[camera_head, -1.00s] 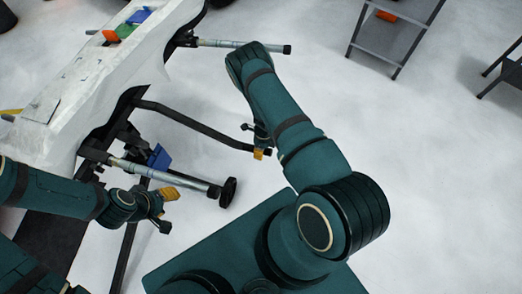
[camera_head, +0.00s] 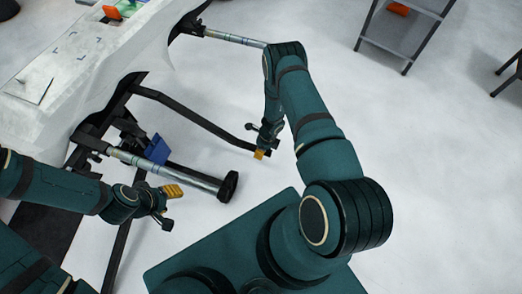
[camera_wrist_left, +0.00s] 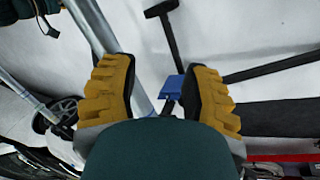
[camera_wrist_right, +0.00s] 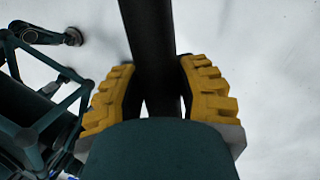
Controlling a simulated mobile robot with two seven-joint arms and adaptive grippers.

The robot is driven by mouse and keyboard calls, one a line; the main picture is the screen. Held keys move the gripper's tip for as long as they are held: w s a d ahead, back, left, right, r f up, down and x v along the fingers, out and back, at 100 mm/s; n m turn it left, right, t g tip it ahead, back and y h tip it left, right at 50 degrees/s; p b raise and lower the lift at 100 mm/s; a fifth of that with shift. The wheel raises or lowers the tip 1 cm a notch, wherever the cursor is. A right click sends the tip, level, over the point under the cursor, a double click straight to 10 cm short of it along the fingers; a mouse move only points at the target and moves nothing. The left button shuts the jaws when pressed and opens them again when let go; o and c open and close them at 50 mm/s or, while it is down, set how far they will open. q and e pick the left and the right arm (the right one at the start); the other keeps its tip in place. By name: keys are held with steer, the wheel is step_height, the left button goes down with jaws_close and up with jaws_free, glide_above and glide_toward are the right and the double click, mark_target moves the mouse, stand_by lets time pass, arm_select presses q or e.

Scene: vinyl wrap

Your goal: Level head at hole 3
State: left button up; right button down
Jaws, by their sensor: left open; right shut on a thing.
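The machine's white-covered body (camera_head: 65,75) lies at the upper left of the head view, with square marks on its top. No hole number can be read, and I cannot tell how level the head is. A dark bar (camera_head: 185,117) runs from its side to my right gripper (camera_head: 262,152), which is shut on it. The right wrist view shows the bar (camera_wrist_right: 150,45) between the right gripper's yellow fingers (camera_wrist_right: 160,95). My left gripper (camera_head: 172,203) is open beside a silver tube (camera_head: 165,170). The left wrist view shows its yellow fingers (camera_wrist_left: 160,95) apart.
A blue piece (camera_head: 157,149) sits by the silver tube, which ends in a black wheel (camera_head: 229,186). A second silver tube (camera_head: 235,38) extends beyond. An orange item (camera_head: 112,12) lies on the white top. A grey rack (camera_head: 405,25) stands at upper right.

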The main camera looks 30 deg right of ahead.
steer(key=c, duration=0.6)
jaws_free()
steer(key=v, duration=1.2)
steer(key=s+a+r+n, duration=0.5)
steer(key=a+r+n, duration=0.2)
steer(key=a+n, duration=0.3)
steer(key=s+a+r+n+t, duration=0.1)
steer(key=s+a+r+n, duration=0.4)
steer(key=a+n, duration=0.5)
step_height(320, 180, up, 2)
steer(key=n, duration=0.7)
steer(key=shift+r+y, duration=0.2)
steer(key=shift+y, duration=0.2)
